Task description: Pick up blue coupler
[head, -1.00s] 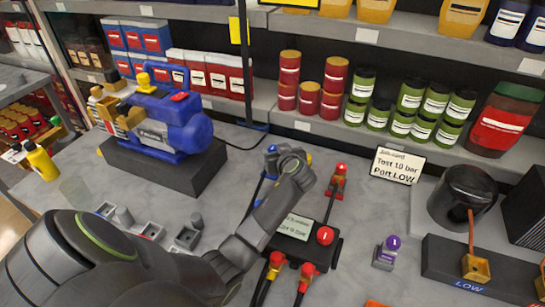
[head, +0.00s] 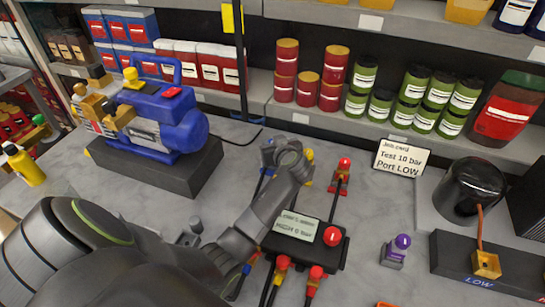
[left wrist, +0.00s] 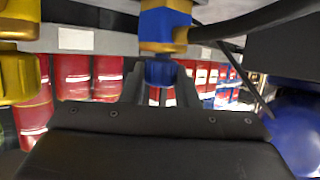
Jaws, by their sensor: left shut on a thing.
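The blue coupler (left wrist: 160,72) shows in the left wrist view as a blue piece between my left gripper's fingers (left wrist: 159,88). A blue part with brass-coloured bands (left wrist: 165,27) is directly above it in that picture. In the head view, my left gripper (head: 284,160) is behind the gauge box, near the back of the table. Its own wrist hides most of the fingers and coupler there. My left gripper is shut on the blue coupler. I cannot tell whether the coupler is clear of its support. My right gripper is not in view.
A yellow coupler (left wrist: 18,75) is close beside the gripper. A red coupler (head: 342,168) stands to the right. The gauge box (head: 297,240) with hoses is in front. A blue pump (head: 165,115) stands left, a purple-topped piece (head: 398,250) right, and shelves of jars behind.

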